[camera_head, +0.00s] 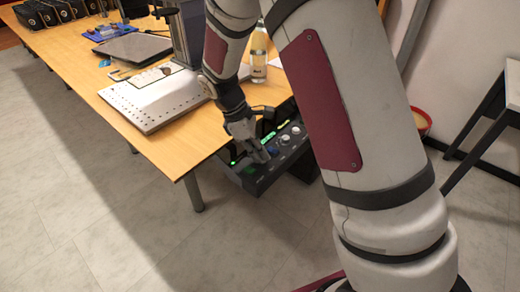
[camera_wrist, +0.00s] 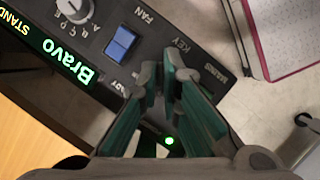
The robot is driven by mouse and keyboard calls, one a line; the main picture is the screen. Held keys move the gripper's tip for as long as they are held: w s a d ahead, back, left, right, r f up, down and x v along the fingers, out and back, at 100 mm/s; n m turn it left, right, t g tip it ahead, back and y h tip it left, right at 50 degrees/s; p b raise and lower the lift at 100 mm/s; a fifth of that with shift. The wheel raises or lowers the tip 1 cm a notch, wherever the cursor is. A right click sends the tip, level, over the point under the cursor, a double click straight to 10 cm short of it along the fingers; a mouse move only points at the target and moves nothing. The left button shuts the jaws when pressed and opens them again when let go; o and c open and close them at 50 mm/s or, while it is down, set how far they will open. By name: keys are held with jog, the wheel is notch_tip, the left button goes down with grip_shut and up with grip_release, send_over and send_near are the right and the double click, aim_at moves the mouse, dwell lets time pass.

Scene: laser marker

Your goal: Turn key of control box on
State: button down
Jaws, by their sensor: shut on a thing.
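The dark control box (camera_head: 256,182) sits beside the table's right end in the head view, with green lights and round knobs. In the wrist view its dark panel (camera_wrist: 152,42) shows the printed words FAN, KEY and MAINS, and a blue rocker switch (camera_wrist: 121,42). My gripper (camera_head: 262,157) reaches down onto the box. In the wrist view my gripper (camera_wrist: 160,78) has its fingertips close together just below the KEY label, shut on the key. The key itself is hidden between the fingers, so its turn angle cannot be seen. A green light (camera_wrist: 169,141) glows between the fingers.
The wooden table (camera_head: 185,145) holds a perforated white plate (camera_head: 150,105), a laptop (camera_head: 133,47) and a bottle (camera_head: 259,58). A white knob (camera_wrist: 72,10) and a green "Bravo" display (camera_wrist: 68,62) are left of the switch. Open floor lies in front.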

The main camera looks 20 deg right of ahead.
jog(key=m+g+p, duration=0.1)
jog(key=m+p, duration=0.1)
jog(key=m, duration=0.1)
jog(key=shift+r+m+y, duration=0.1)
jog(key=shift+m+y, duration=0.2)
jog(key=m+p, duration=0.1)
jog(key=m, duration=0.1)
jog(key=m+g+y+p, duration=0.1)
jog(key=m, duration=0.1)
jog(key=shift+w+d+m, duration=0.15)
jog(key=shift+m, duration=0.15)
jog(key=m+y+p, duration=0.1)
jog(key=m+y, duration=0.1)
jog(key=m, duration=0.2)
jog(key=shift+d+g, duration=0.1)
jog(key=shift+g, duration=0.3)
jog(key=shift+m+y+p, duration=0.4)
jog(key=shift+m+y, duration=0.3)
jog(key=shift+m, duration=1.3)
jog(key=c, duration=1.8)
grip_release()
jog(key=shift+d, duration=0.1)
